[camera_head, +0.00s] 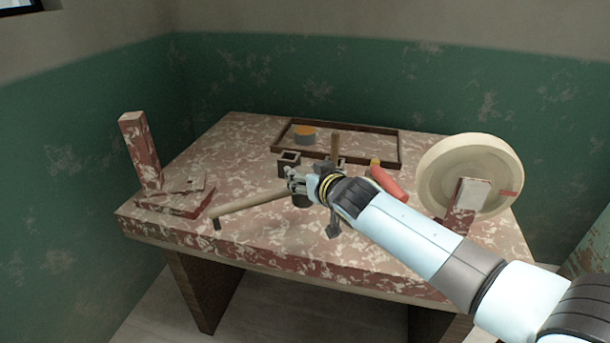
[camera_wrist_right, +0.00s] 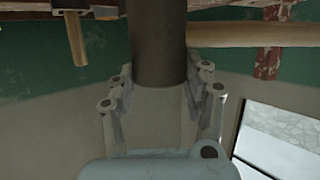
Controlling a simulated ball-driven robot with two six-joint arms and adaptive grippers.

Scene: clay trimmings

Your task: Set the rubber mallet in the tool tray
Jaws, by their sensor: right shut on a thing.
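The rubber mallet has a dark cylindrical head (camera_wrist_right: 158,45) and a pale wooden handle (camera_head: 250,205). My right gripper (camera_head: 298,187) is shut on the head; in the right wrist view its fingers (camera_wrist_right: 160,100) lie on both sides of the head. The handle points left and slightly toward the front of the table, with a small dark piece at its far end. I cannot tell whether the mallet touches the table. The tool tray (camera_head: 278,151), shallow and dark-rimmed, lies at the back of the table, beyond the gripper. My left gripper is not in view.
A grey and orange round item (camera_head: 304,134) sits in the tray's left part. A cream wheel (camera_head: 465,165) is right, a mottled stand (camera_head: 145,158) left.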

